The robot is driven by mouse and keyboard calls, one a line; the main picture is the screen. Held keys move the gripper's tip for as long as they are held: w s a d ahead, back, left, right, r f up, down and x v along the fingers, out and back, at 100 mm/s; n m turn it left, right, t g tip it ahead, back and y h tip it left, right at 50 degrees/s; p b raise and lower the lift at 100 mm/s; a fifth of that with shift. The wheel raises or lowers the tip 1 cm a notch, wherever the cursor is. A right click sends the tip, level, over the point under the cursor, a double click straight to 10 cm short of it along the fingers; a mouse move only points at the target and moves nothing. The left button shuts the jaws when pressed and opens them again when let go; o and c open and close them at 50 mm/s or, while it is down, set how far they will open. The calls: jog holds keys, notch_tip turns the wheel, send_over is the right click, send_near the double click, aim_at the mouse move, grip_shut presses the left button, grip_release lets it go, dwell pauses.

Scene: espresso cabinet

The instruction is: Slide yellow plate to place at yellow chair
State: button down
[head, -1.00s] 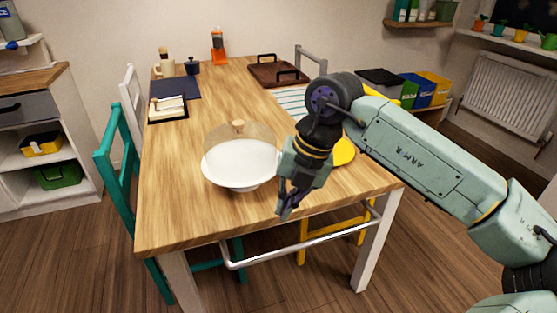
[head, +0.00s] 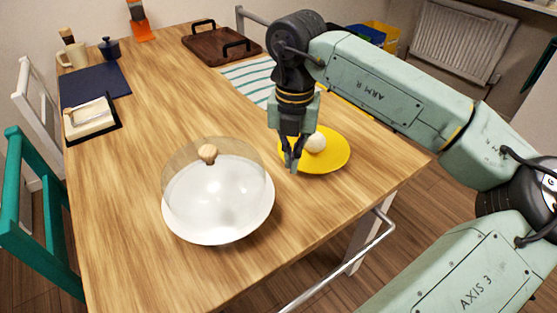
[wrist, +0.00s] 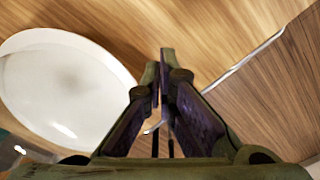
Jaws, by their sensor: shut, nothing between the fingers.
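The yellow plate (head: 336,162) lies on the wooden table near its right edge, with a round white item (head: 316,142) on it. My gripper (head: 292,168) points down at the plate's left edge in the head view, its fingers shut and empty. I cannot tell whether the fingertips touch the plate. The shut fingers also show in the wrist view (wrist: 166,58), where the yellow plate is not seen. Most of the yellow chair is hidden; a yellow sliver behind my arm at the table's right edge may be part of it.
A white dish with a clear dome (head: 218,200) stands left of my gripper, and its white rim shows in the wrist view (wrist: 65,85). A striped mat (head: 250,80) and a brown tray (head: 222,44) lie behind. A teal chair (head: 38,225) stands at left.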

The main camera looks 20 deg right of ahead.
aim_at(292, 183)
notch_tip(292, 183, down, 10)
jog(key=shift+a+r+p, duration=0.1)
jog(key=shift+r+p, duration=0.05)
jog(key=shift+p, duration=1)
jog(key=w, duration=0.1)
jog(key=w+d+p, duration=0.1)
jog(key=w, duration=0.1)
jog(key=shift+w+d+p, duration=0.1)
jog(key=shift+d+p, duration=0.1)
jog(key=shift+p, duration=0.1)
jog(key=shift+w+d, duration=0.2)
jog(key=shift+w, duration=0.1)
